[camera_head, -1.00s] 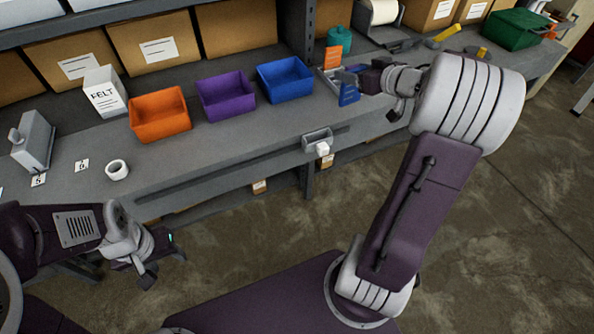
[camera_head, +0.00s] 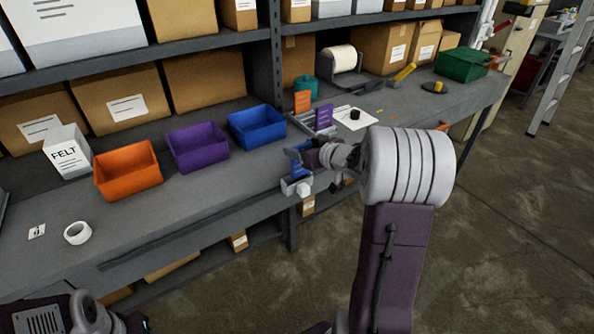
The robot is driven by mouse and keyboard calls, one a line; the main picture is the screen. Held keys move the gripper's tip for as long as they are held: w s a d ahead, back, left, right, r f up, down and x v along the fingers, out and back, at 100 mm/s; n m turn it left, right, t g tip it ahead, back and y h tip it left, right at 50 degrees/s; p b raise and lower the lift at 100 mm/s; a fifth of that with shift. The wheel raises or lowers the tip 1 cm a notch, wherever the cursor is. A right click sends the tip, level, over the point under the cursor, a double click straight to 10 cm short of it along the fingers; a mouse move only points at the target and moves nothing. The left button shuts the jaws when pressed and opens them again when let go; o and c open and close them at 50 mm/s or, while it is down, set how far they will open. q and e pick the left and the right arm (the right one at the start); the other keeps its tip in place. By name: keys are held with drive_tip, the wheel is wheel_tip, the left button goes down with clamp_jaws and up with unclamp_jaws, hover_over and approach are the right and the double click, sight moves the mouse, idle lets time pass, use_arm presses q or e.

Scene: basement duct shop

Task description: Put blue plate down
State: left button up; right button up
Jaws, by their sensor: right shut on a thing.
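The blue plate (camera_head: 299,171) is held in my right gripper (camera_head: 304,160) near the front edge of the bench. It is small and partly hidden by the gripper. It shows just above a small grey holder with a white block (camera_head: 297,187) on the bench edge. I cannot tell whether plate and holder touch. An orange plate (camera_head: 302,101) and a purple plate (camera_head: 323,116) stand in a rack farther back. Only part of my left arm's wrist end (camera_head: 90,315) shows at the bottom left; its fingertips are cut off.
Orange (camera_head: 128,172), purple (camera_head: 198,148) and blue (camera_head: 257,127) bins line the bench, left of the gripper. A white FELT box (camera_head: 68,152) and a tape roll (camera_head: 77,233) are farther left. A white sheet with a black object (camera_head: 354,116) lies right of the rack.

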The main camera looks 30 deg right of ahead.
sight(299, 163)
drive_tip(key=shift+w+a+f, duration=0.2)
drive_tip(key=shift+a+f, duration=0.15)
drive_tip(key=shift+a, duration=0.35)
wheel_tip(299, 163, down, 4)
drive_tip(key=b, duration=0.2)
drive_tip(key=shift+f+b, duration=0.15)
drive_tip(key=shift+b, duration=0.15)
drive_tip(key=shift+d, duration=0.1)
drive_tip(key=o, duration=1.4)
